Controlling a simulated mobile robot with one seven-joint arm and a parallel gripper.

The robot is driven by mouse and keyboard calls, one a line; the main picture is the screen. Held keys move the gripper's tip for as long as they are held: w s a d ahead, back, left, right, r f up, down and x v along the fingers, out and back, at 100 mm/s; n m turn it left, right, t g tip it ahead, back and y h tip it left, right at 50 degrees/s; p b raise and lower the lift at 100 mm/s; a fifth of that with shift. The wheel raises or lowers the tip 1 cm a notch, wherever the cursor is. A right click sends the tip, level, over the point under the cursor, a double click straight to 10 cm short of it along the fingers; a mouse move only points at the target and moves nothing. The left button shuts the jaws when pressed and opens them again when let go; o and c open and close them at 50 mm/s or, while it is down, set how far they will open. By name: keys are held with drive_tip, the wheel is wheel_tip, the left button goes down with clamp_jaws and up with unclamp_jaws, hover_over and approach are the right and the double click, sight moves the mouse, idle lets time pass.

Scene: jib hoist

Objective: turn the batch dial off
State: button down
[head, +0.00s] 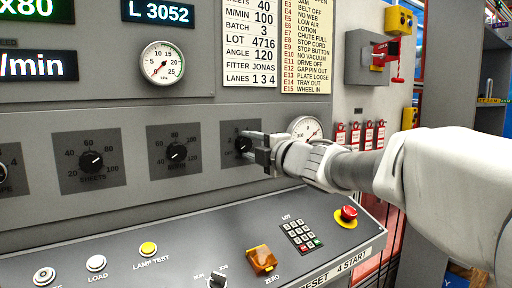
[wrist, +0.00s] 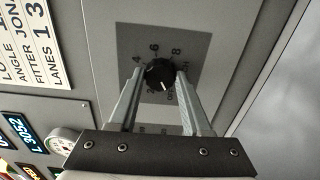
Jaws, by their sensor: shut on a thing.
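The dial in my gripper has a black round knob (wrist: 159,75) on a dark square plate (wrist: 190,45). In the wrist view the plate shows the numbers 4, 6 and 8; its name is not readable. The knob's white pointer mark points toward the bottom of the wrist picture. My gripper (wrist: 157,82) has one finger on each side of the knob and is shut on it. In the head view my gripper (head: 247,145) reaches the dial from the right and covers much of its plate (head: 228,172).
A dial marked SHEETS (head: 91,161) and another dial (head: 176,152) are to the left. Below, the sloping console holds a keypad (head: 300,234), an orange ZERO switch (head: 261,260) and a red stop button (head: 348,213).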

drive_tip(key=shift+c, duration=1.8)
unclamp_jaws()
drive_tip(key=p+v, duration=0.3)
drive_tip(key=v, duration=1.4)
drive_tip(key=shift+s, duration=0.2)
drive_tip(key=shift+d, duration=0.2)
